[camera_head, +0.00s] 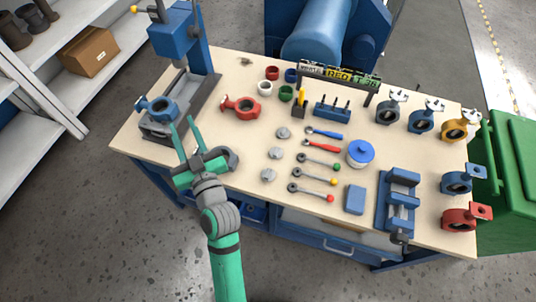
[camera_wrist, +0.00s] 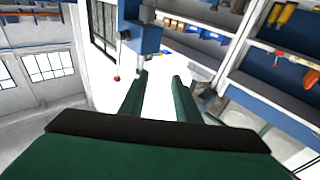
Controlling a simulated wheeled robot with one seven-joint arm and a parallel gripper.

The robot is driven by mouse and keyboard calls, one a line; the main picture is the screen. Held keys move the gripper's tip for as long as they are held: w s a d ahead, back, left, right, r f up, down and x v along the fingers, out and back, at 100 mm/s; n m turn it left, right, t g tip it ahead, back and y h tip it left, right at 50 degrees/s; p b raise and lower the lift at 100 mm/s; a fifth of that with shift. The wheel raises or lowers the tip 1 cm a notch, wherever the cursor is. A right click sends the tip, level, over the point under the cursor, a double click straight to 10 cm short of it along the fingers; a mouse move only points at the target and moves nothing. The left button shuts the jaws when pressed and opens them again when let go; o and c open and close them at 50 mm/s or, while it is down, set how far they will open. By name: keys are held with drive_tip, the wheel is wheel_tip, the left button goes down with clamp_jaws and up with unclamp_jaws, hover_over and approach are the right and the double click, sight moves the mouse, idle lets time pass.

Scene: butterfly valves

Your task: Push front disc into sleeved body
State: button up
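A blue valve body (camera_head: 145,104) with a dark round opening sits on the press base at the table's left end. My gripper (camera_head: 181,123) is just right of it and in front of the press, fingers apart and empty. In the wrist view my gripper (camera_wrist: 160,77) also shows a clear gap between its fingers. Several grey discs lie in a column mid-table: a front one (camera_head: 268,175), a middle one (camera_head: 275,153) and a back one (camera_head: 283,132). I cannot tell whether a disc is in the blue body; its inside is too small to read.
The blue press (camera_head: 177,38) stands tall behind the body. A red valve body (camera_head: 241,106) lies right of my gripper. Coloured rings, wrenches, a blue-lidded jar (camera_head: 360,152) and a vise (camera_head: 399,205) occupy the table's middle and right. Finished-looking valves line the right edge.

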drive_tip(key=w+a+r+n+g+y, duration=0.3)
drive_tip(key=a+r+n+g+y, duration=0.25)
drive_tip(key=a+r+n, duration=0.35)
drive_tip(key=n+g+h, duration=1.2)
drive_tip(key=n+h, duration=0.3)
drive_tip(key=n, duration=0.3)
approach(269, 173)
drive_tip(key=shift+y, duration=0.25)
drive_tip(key=shift+w+f, duration=0.1)
drive_tip(key=shift+f, duration=3)
drive_tip(key=shift+d+f, duration=0.1)
drive_tip(key=shift+f, duration=0.7)
